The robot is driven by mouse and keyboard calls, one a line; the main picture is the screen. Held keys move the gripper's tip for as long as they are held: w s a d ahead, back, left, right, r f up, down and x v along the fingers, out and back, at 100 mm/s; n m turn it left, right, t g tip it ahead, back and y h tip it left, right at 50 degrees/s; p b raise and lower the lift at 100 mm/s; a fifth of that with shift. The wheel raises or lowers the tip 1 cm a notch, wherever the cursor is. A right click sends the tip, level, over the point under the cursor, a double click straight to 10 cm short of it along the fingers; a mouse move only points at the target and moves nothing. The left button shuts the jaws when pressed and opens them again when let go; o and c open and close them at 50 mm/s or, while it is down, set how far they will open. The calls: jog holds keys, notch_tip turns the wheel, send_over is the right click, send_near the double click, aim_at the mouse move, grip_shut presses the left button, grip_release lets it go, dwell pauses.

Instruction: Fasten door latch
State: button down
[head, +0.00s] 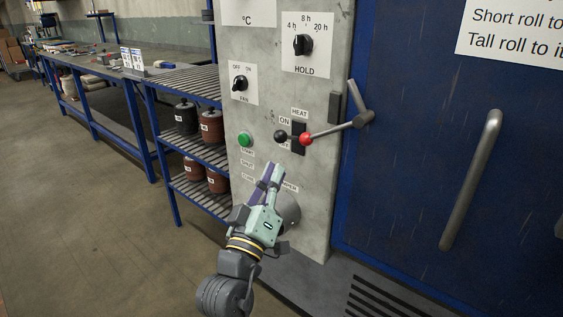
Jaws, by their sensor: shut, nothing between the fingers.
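The blue oven door (410,150) appears flush with the grey panel's edge. Its latch (340,127) is a grey lever pivoted near the door's left edge. The lever reaches left and slightly down over the panel to a red knob (306,139), and a short grey arm rises from the pivot. A dark catch block (335,107) sits on the panel edge above the lever. I cannot tell whether the latch is engaged. My gripper (271,170) is shut and empty, pointing up in front of the panel, below and left of the red knob and apart from it.
A black-knobbed HEAT switch (281,135) is close left of the red knob. A green button (245,139), FAN dial (240,83) and HOLD dial (303,44) are on the panel. A blue shelf rack (172,200) with pots stands left. A long grey door handle (470,180) is at right.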

aim_at(333, 129)
jog(key=w+a+r+m+g+h+b, duration=0.1)
jog(key=w+r+m+g+h+b, duration=0.3)
jog(key=r+m+b, duration=0.3)
jog(key=shift+a+r+g, duration=0.25)
jog(key=shift+r+g, duration=0.45)
jog(key=shift+r, duration=0.25)
jog(key=shift+w, duration=0.1)
jog(key=p+x, duration=0.2)
jog(key=x, duration=0.7)
jog(key=shift+w+d+r, duration=0.15)
jog(key=shift+w+d, duration=0.05)
jog(key=f, duration=0.3)
jog(key=shift+s+d, duration=0.3)
jog(key=shift+s+d+f, duration=0.15)
jog(key=shift+s+f, duration=0.1)
jog(key=shift+f, duration=0.2)
